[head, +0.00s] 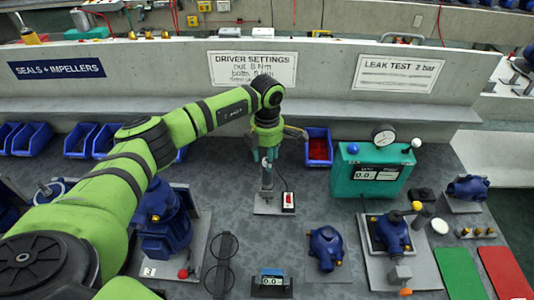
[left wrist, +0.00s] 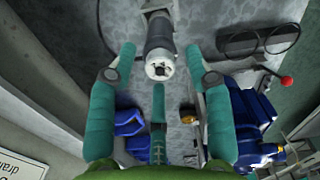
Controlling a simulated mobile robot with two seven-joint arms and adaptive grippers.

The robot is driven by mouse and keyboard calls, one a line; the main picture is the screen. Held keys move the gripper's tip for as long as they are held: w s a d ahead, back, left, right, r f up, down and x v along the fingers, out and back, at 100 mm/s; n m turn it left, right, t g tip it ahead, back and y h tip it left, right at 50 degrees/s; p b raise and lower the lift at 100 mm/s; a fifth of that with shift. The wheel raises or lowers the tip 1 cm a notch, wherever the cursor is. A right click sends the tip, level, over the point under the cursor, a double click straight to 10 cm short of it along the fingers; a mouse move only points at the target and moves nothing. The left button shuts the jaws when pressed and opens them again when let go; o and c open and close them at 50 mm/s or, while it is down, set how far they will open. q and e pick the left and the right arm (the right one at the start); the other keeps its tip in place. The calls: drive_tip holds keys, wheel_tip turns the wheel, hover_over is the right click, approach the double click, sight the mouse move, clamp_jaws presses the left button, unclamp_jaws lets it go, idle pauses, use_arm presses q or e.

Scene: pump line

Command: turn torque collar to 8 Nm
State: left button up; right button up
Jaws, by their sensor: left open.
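The torque driver (head: 267,178) stands upright in a grey stand (head: 273,206) with a red switch beside it. Its collar is too small to read in the head view. In the left wrist view the driver (left wrist: 159,48) shows end-on as a grey and dark cylinder with a pale end. My left gripper (head: 267,153) is over the top of the driver, pointing down. In the left wrist view its teal fingers (left wrist: 160,58) are spread, one on each side of the driver, with gaps between. My right gripper is not in view.
A teal tester (head: 372,170) with a gauge and a red-lined blue bin (head: 318,148) stand right of the driver. A small display (head: 271,282) reads 0.0. Blue pumps (head: 325,248) sit nearby. The driver settings sign (head: 252,69) hangs behind.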

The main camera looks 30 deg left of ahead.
use_arm(q)
drive_tip(key=shift+f, duration=0.1)
clamp_jaws()
idle(0.3)
drive_tip(key=shift+f+n+b, duration=0.1)
drive_tip(key=shift+n+b, duration=0.45)
drive_tip(key=shift+n, duration=0.55)
drive_tip(key=n+b, duration=0.1)
drive_tip(key=n, duration=0.2)
drive_tip(key=shift+n, duration=0.3)
drive_tip(key=n+b, duration=0.1)
drive_tip(key=n, duration=0.4)
drive_tip(key=shift+n, duration=0.7)
